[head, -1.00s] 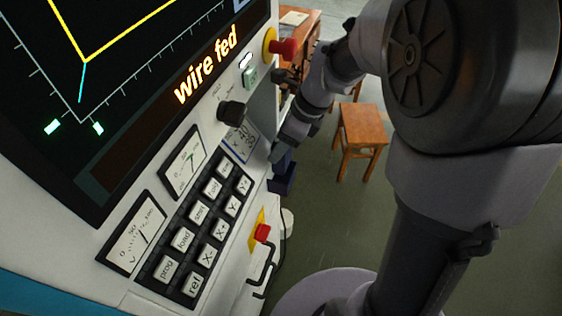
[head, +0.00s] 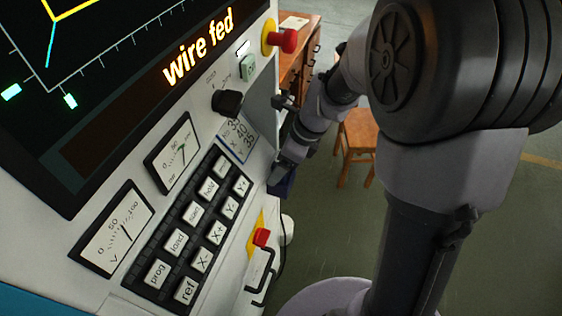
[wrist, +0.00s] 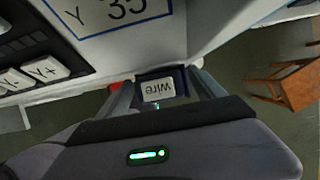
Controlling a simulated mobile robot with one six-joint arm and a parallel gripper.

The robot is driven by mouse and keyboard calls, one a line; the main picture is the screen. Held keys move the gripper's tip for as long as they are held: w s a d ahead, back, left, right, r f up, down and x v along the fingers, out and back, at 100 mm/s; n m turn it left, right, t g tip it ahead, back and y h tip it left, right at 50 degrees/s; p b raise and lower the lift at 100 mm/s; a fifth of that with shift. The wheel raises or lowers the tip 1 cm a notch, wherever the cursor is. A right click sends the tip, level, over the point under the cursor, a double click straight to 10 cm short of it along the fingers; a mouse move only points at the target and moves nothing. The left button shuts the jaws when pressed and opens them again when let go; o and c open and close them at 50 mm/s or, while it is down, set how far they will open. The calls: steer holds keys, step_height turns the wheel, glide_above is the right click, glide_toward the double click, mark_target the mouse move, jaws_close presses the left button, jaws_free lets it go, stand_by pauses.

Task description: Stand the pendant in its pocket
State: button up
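My gripper (head: 279,176) is low beside the right side of the machine's control panel.
The machine's keypad (head: 190,230) and screen fill the left. A red button (head: 262,237) on a yellow plate and a black handle (head: 263,277) sit close below my gripper. A wooden stool (head: 356,140) stands on open floor; a wooden desk (head: 300,50) is behind.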

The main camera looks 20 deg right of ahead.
steer(key=s+r+n+p, duration=0.3)
steer(key=s+r+n, duration=0.1)
steer(key=r, duration=0.7)
steer(key=s+a+r+n+t+h, duration=0.1)
steer(key=s+a+r+n, duration=0.1)
steer(key=s+n, duration=0.5)
steer(key=s+a+r+n+t, duration=0.2)
steer(key=s+r+n, duration=0.2)
steer(key=s+n, duration=0.4)
steer(key=shift+r+n+h, duration=0.15)
steer(key=shift+n+h, duration=0.25)
steer(key=shift+n, duration=0.5)
